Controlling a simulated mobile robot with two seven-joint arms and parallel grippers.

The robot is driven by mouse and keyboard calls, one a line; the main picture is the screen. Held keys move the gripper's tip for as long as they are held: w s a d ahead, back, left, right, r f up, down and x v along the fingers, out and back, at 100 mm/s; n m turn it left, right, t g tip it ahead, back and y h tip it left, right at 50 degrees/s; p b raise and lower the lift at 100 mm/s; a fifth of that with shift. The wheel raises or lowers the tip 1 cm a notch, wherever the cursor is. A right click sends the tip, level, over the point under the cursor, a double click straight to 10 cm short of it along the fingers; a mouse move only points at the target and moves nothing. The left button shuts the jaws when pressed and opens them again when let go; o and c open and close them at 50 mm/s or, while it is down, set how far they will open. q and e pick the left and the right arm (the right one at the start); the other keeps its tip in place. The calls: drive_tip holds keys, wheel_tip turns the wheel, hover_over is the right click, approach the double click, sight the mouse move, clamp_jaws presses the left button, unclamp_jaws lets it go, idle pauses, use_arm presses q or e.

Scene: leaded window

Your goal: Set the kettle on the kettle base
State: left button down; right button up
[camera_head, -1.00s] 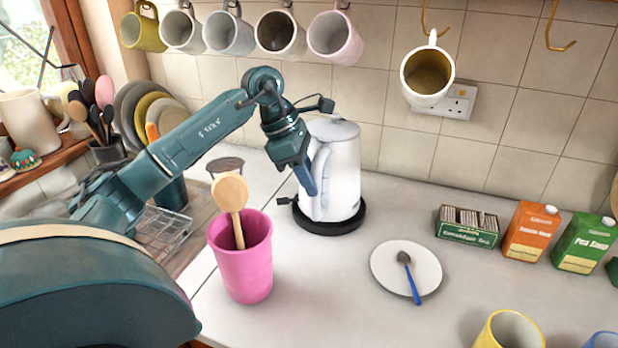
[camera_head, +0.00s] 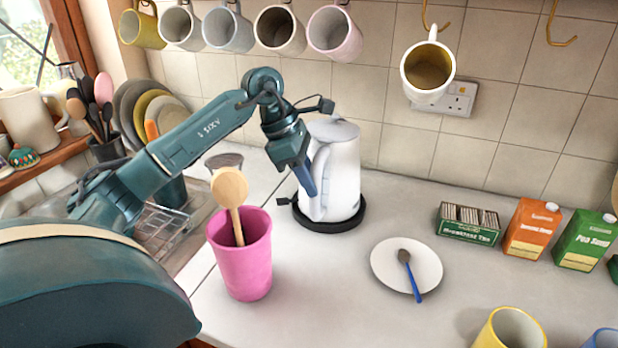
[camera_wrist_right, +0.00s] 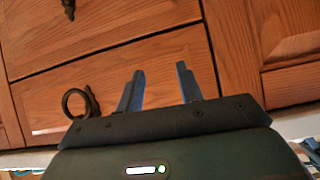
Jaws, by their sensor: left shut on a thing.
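The white kettle (camera_head: 340,176) stands upright in the head view, over the black kettle base (camera_head: 330,222). Its underside meets the base with no gap that I can see. My left gripper (camera_head: 308,182) is at the left side of the kettle, shut on its handle (camera_head: 320,180); the fingers partly hide the handle. My right gripper (camera_wrist_right: 160,90) shows only in the right wrist view. Its two blue-grey fingers are apart with nothing between them, in front of wooden drawers.
A pink pot (camera_head: 242,256) with a wooden spoon stands left of the base. A white plate (camera_head: 385,265) with a blue-handled spoon lies to the right. A tea box (camera_head: 468,224) and cartons stand further right. Mugs hang above. Wooden drawers (camera_wrist_right: 110,85) face my right gripper.

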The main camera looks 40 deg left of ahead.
drive_tip(key=shift+f, duration=0.2)
